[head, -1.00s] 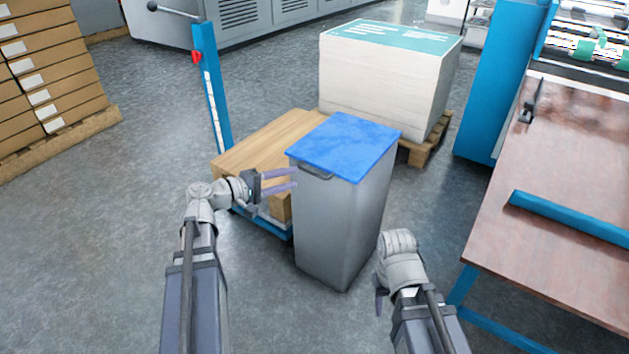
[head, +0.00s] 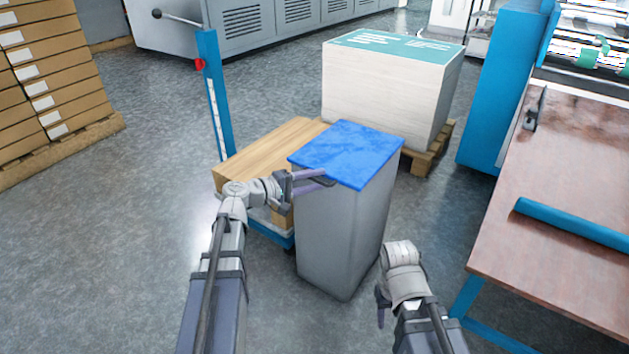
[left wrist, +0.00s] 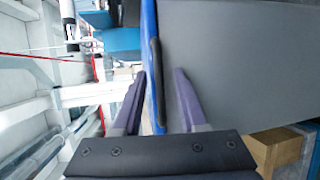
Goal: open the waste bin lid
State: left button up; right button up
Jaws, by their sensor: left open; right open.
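The grey waste bin (head: 340,235) stands upright on the floor with its blue lid (head: 350,150) shut flat on top. My left gripper (head: 328,179) is open at the bin's front left, just under the lid's edge. In the left wrist view the bin's grey wall (left wrist: 235,65), the blue lid edge (left wrist: 150,20) and a dark handle (left wrist: 156,75) show sideways. The handle lies between the open fingers (left wrist: 158,100); I cannot tell whether they touch it. My right gripper (head: 382,303) is open and low, to the right of the bin, partly hidden by its own wrist.
A wooden block on a blue lift (head: 265,150) stands close behind the bin at left. A paper stack on a pallet (head: 385,95) is behind it. A table (head: 570,230) with a blue roll (head: 575,225) is at right.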

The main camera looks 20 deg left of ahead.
pick_arm(q)
jog(key=c, duration=0.6)
grip_shut()
jog(key=shift+s+d+f, duration=0.1)
jog(key=shift+s, duration=0.1)
dwell(0.4)
